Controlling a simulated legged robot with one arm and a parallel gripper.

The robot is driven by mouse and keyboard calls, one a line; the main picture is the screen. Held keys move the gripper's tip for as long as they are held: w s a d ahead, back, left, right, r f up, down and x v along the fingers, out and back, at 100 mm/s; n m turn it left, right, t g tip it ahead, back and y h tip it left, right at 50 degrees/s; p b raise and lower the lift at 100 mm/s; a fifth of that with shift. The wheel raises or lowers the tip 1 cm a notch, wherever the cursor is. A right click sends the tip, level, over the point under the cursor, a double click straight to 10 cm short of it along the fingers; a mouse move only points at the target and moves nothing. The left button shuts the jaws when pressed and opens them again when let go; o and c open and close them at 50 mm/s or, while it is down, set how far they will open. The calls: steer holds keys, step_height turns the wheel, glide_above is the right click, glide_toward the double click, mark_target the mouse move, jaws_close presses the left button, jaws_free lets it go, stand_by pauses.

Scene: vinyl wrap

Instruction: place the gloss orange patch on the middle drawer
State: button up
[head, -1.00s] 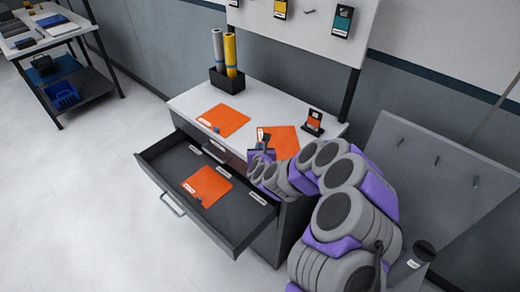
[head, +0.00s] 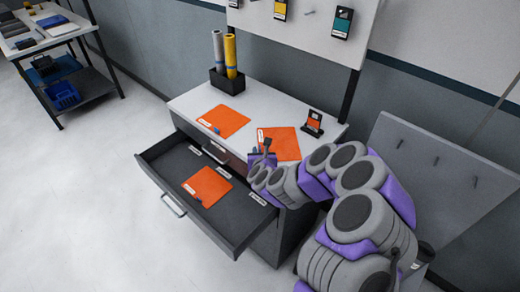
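Three orange square patches show in the head view, each with a small white label. One patch (head: 222,121) lies at the left of the white cabinet top, and another patch (head: 284,142) lies at its right, partly behind my gripper. A third patch (head: 207,186) lies flat in the pulled-out dark drawer (head: 238,232), below a shut upper drawer (head: 218,153). I cannot tell which patch is gloss. My gripper (head: 264,148) is at the cabinet's front edge, beside the right patch. Its fingers are too small to read, and contact with the patch cannot be told.
A black holder (head: 227,80) with grey and yellow rolls stands at the back of the cabinet top. A small black stand (head: 312,122) with an orange sample is at the right. A grey pegboard panel (head: 440,190) is behind my arm.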

steer(key=p+v, duration=0.7)
steer(key=v, duration=0.2)
stand_by(0.4)
